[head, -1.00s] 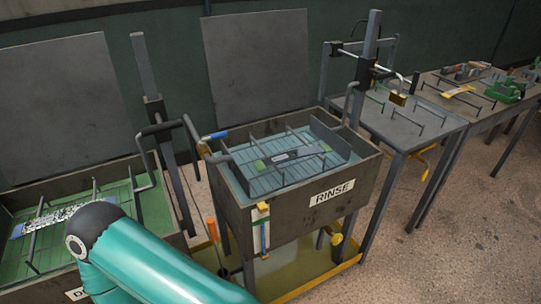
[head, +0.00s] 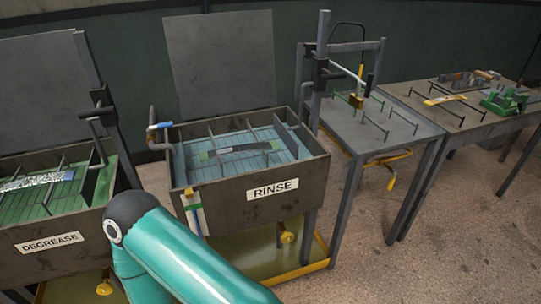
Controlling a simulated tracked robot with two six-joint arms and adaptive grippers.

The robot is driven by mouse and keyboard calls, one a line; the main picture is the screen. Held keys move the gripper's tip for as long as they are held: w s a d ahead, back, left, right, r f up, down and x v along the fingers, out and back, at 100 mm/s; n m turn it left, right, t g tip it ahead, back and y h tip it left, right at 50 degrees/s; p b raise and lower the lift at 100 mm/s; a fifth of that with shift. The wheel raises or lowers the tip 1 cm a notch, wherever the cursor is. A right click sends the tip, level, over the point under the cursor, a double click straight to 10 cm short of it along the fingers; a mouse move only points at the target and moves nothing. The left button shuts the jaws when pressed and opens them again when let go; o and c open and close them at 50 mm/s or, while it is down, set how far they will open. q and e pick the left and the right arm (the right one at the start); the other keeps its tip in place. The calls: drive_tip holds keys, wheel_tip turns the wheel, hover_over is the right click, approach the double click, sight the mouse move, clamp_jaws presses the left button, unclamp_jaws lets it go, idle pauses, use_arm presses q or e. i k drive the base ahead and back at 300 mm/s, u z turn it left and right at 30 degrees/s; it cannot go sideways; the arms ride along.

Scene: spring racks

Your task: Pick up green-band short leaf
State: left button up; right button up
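A dark grey leaf (head: 243,149) with a green band near its left end lies across the rack in the rinse tank (head: 272,188). A second, speckled white leaf (head: 36,182) with a bluish right end lies in the degrease tank (head: 50,238). I cannot tell from here which leaf is the short one. One of my teal arms crosses the bottom of the view in front of the tanks. Neither gripper shows.
A grey rack table (head: 385,130) with thin rods stands right of the rinse tank. Beyond it, a bench (head: 468,112) holds a green fixture (head: 505,101) and a yellow-marked part. A yellow-edged tray (head: 262,262) lies under the rinse tank. Floor at lower right is clear.

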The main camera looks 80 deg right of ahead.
sight(205, 157)
drive_tip(key=k, duration=1.05)
drive_tip(key=u, duration=2)
drive_tip(key=i, duration=0.1)
drive_tip(key=z, duration=3.65)
drive_tip(key=i, duration=1.05)
drive_tip(key=u, duration=0.1)
